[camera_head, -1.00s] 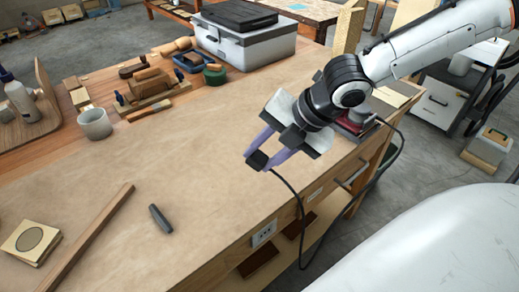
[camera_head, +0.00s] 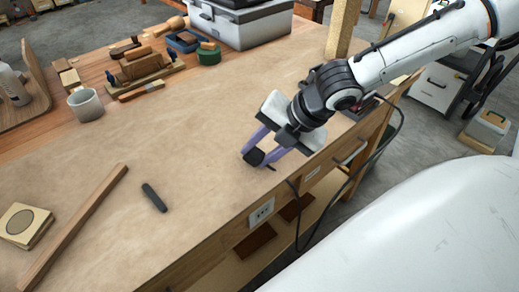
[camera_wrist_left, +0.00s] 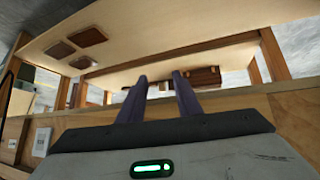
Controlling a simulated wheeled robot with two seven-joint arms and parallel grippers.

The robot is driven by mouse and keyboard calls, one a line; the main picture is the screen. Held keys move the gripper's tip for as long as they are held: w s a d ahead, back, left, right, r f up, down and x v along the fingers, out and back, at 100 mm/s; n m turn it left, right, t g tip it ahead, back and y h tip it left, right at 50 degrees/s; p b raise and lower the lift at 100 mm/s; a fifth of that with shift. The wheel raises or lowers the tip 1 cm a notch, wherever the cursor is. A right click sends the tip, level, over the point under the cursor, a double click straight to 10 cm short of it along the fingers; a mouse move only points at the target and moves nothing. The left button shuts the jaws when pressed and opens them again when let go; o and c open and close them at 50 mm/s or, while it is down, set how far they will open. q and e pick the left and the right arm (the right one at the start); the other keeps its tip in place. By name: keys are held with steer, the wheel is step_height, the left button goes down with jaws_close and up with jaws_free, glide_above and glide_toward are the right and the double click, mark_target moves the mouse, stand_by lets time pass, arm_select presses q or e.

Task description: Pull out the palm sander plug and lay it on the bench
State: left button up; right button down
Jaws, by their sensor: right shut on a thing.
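My right gripper (camera_head: 258,157) is shut on the black plug (camera_head: 253,157) and holds it low at the bench top (camera_head: 190,130), near the front edge. I cannot tell whether the plug touches the surface. Its dark cord (camera_head: 297,225) hangs over the front edge in a loop and runs back up to the right. A dark piece that may be the palm sander (camera_head: 361,108) is mostly hidden behind my right gripper. The plug is clear of the white socket (camera_head: 262,211) on the bench front. My left gripper (camera_wrist_left: 160,77) is open and empty in the left wrist view.
A dark grey rod (camera_head: 154,198) and a long wooden strip (camera_head: 75,228) lie left of the plug. A grey cup (camera_head: 86,105), wood tools and a toolbox (camera_head: 238,23) stand farther back. The middle of the bench is clear.

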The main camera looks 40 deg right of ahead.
steer(key=shift+f, duration=0.2)
stand_by(0.6)
steer(key=c, duration=1.3)
jaws_free()
steer(key=shift+o, duration=0.4)
steer(key=shift+s+f, duration=0.25)
steer(key=p+v, duration=0.1)
steer(key=v, duration=0.1)
steer(key=p+v, duration=0.1)
steer(key=v, duration=0.2)
steer(key=shift+w+r+p, duration=0.25)
steer(key=shift+r+p, duration=0.15)
steer(key=shift+r, duration=0.15)
steer(key=shift+s+d+r, duration=0.1)
steer(key=shift+s+r, duration=0.05)
steer(key=shift+r, duration=0.15)
steer(key=shift+v, duration=2.15)
